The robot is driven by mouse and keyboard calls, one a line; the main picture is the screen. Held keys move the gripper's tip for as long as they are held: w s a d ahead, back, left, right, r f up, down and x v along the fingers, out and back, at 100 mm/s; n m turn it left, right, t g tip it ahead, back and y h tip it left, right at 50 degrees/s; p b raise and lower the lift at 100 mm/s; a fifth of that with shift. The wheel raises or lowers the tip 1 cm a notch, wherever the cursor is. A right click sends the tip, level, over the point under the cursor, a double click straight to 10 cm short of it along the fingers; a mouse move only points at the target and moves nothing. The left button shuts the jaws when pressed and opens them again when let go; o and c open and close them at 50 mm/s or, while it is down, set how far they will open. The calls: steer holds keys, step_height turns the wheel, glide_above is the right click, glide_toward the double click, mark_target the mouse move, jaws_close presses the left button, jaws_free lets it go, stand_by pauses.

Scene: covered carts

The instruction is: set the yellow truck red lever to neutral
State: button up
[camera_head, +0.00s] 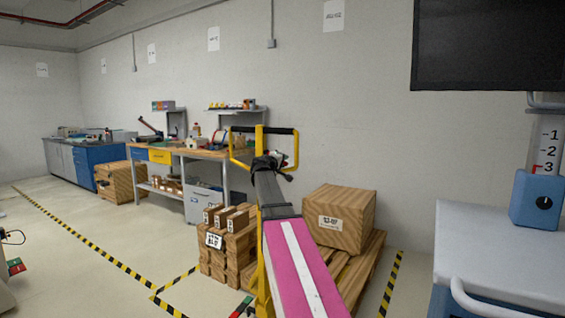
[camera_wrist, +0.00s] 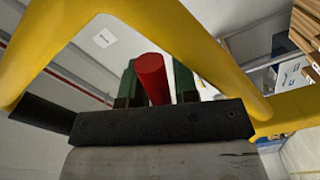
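The yellow truck's handle frame (camera_head: 238,150) stands at mid picture in the head view, with a black crossbar on top. In the wrist view its yellow loop (camera_wrist: 50,58) arches around my gripper. The red lever (camera_wrist: 151,80) is a short red cylinder there, between the two green fingers of my gripper (camera_wrist: 155,78). The fingers stand apart, one on each side of it. I cannot tell whether they press on it. In the head view my arm reaches to the handle and its wrist hides most of the lever and the gripper.
A workbench (camera_head: 190,153) stands along the back wall.

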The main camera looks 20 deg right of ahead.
jaws_close()
steer(key=shift+s+d+r+n, duration=0.1)
steer(key=shift+s+r+n, duration=0.05)
steer(key=shift+r+n, duration=0.8)
steer(key=shift+s+d+r+n, duration=0.1)
steer(key=shift+r+n, duration=0.55)
steer(key=shift+n, duration=0.6)
jaws_free()
steer(key=v, duration=1)
steer(key=shift+s+a, duration=0.25)
steer(key=shift+a, duration=0.05)
steer(key=shift+f, duration=0.1)
